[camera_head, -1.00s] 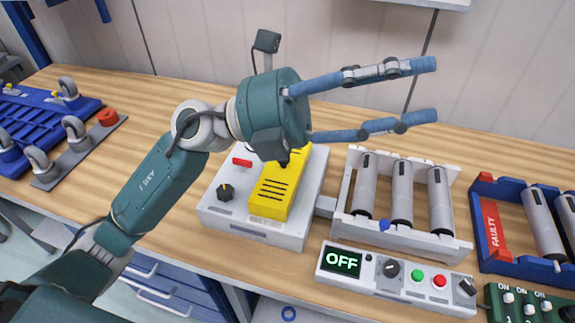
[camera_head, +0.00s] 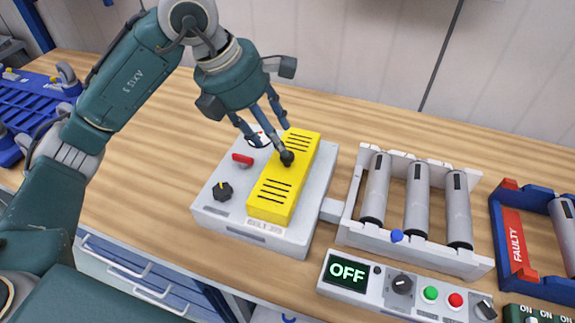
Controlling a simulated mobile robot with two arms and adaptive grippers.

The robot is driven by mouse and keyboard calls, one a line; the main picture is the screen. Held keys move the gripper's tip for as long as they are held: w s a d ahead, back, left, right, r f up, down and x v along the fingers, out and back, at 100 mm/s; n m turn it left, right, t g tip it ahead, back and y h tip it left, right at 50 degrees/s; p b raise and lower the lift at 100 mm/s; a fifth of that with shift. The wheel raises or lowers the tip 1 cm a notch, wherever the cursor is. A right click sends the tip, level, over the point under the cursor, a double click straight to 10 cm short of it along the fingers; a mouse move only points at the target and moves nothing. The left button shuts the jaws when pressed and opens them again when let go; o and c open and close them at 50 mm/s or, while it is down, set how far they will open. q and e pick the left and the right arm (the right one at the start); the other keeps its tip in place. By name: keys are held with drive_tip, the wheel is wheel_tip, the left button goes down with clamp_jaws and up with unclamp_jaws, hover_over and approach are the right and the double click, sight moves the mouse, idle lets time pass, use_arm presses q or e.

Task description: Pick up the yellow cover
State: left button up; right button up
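The yellow cover (camera_head: 272,196), a slotted block with a round black knob (camera_head: 287,158) on top, sits on the pale grey control box (camera_head: 295,243) in the middle of the table. My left gripper (camera_head: 284,139) points down over the far half of the cover, its fingers spread apart. One finger comes down close to the knob; I cannot tell whether it touches. The other fingertip is beyond the knob. Nothing is held. My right gripper is out of view.
A rack of grey rollers (camera_head: 417,200) stands right of the box, with an "OFF" panel (camera_head: 400,289) in front. A blue and red "FAULTY" tray (camera_head: 513,235) is further right. A blue rack (camera_head: 30,120) is at the left. Bare table lies behind the box.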

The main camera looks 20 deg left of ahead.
use_arm(q)
drive_tip(key=p, duration=0.2)
hover_over(287, 167)
drive_tip(key=f, duration=0.4)
drive_tip(key=shift+a+f, duration=0.2)
drive_tip(key=shift+a, duration=0.2)
drive_tip(key=shift+w+d+f, duration=0.1)
drive_tip(key=shift+w+f, duration=0.05)
drive_tip(key=shift+f, duration=0.35)
clamp_jaws()
